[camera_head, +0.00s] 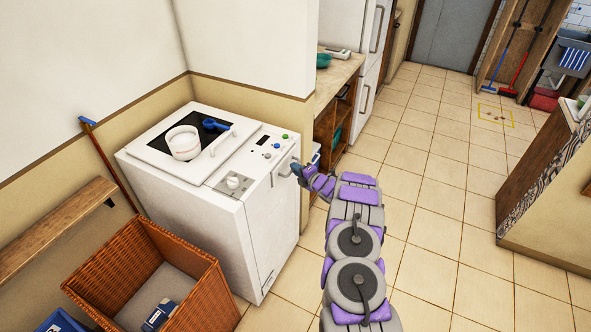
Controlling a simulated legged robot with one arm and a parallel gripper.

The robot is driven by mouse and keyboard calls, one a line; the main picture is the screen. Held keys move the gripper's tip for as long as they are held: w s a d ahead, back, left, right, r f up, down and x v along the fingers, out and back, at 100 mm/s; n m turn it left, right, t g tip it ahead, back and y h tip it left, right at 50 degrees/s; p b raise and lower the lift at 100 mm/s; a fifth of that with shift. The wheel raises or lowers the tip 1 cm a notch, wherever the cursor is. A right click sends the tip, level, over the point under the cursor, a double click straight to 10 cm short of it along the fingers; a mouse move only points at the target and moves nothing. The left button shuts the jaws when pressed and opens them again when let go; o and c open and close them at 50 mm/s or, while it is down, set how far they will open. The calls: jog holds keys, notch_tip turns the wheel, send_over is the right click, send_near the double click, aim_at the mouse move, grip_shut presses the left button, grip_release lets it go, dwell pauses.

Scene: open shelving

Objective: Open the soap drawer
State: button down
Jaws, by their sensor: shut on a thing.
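The white washing machine (190,205) stands against the wall at left centre, with its front facing right. The soap drawer (283,170) shows as a pale panel high on that front, below the control buttons. My arm reaches up from the bottom of the view to it. My gripper (298,170) is at the drawer's front and is shut on its handle; the fingers are small here and hide the handle. How far the drawer stands out from the machine cannot be told.
A white pot (184,143) and a blue scoop (215,125) sit on the machine's top. A wooden counter (338,85) is beyond the machine.

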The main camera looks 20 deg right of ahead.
jog(key=s+d+p, duration=0.8)
jog(key=s, duration=0.2)
jog(key=shift+s+f+p, duration=0.2)
jog(key=shift+s+p, duration=0.1)
jog(key=shift+p, duration=0.1)
jog(key=c, duration=1.2)
grip_release()
jog(key=shift+w+d, duration=0.1)
jog(key=shift+o, duration=0.2)
jog(key=shift+r, duration=0.1)
jog(key=p+v, duration=0.4)
jog(key=v, duration=1.3)
jog(key=shift+d, duration=0.15)
